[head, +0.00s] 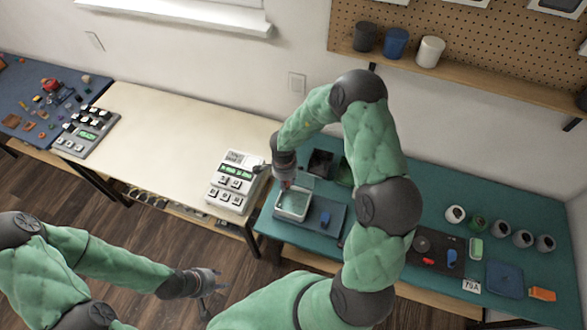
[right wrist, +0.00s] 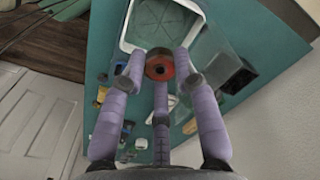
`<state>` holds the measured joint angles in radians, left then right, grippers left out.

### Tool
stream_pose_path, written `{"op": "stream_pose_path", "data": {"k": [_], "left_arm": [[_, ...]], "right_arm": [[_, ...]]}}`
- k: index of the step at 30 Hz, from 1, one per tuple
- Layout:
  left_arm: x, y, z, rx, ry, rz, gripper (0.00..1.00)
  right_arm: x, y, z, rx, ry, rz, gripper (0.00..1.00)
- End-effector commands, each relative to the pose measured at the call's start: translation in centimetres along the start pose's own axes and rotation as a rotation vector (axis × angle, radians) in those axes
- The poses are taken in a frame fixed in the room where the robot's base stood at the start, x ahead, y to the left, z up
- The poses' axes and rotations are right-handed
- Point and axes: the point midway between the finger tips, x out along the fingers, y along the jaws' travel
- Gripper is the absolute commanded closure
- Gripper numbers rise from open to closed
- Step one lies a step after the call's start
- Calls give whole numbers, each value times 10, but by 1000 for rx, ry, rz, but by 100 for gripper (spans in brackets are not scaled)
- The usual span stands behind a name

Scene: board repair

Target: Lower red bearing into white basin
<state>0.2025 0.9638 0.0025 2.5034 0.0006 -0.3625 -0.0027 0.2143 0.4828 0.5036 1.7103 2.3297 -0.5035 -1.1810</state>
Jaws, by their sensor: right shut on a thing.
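The white basin (head: 279,211) stands near the front left of the green work surface. Its pale rim (right wrist: 126,32) and greenish inside fill the top of the right wrist view. My right gripper (head: 286,184) is over the basin's far part, pointing down. My left gripper (head: 206,285) is open and empty over the floor.
A white keypad device (head: 234,182) stands left of the basin on the cream table. A dark tray (head: 320,163) is behind the basin, and a blue item (head: 325,219) lies to its right. Several white-rimmed cups (head: 455,214) stand further right.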

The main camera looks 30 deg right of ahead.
Motion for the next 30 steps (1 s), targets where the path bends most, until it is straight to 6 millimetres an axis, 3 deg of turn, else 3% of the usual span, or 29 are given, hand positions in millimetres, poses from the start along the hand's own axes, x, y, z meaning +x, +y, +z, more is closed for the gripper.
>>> {"op": "stream_pose_path", "data": {"k": [1, 6, 15, 22, 30], "left_arm": [[-16, 6, 1, 0, 0, 0, 60], [-44, 16, 2, 0, 0, 0, 60], [-74, 26, 3, 0, 0, 0, 60], [-76, 27, 3, 0, 0, 0, 60], [-59, 21, 2, 0, 0, 0, 60]], "right_arm": [[-10, 1, -4, 63, -1, 0, 99], [-19, 6, -13, 286, -6, 2, 99], [-27, 13, -22, 568, -15, 4, 99], [-24, 14, -24, 628, -17, 4, 99], [-10, 14, -24, 627, -17, 4, 99]]}}
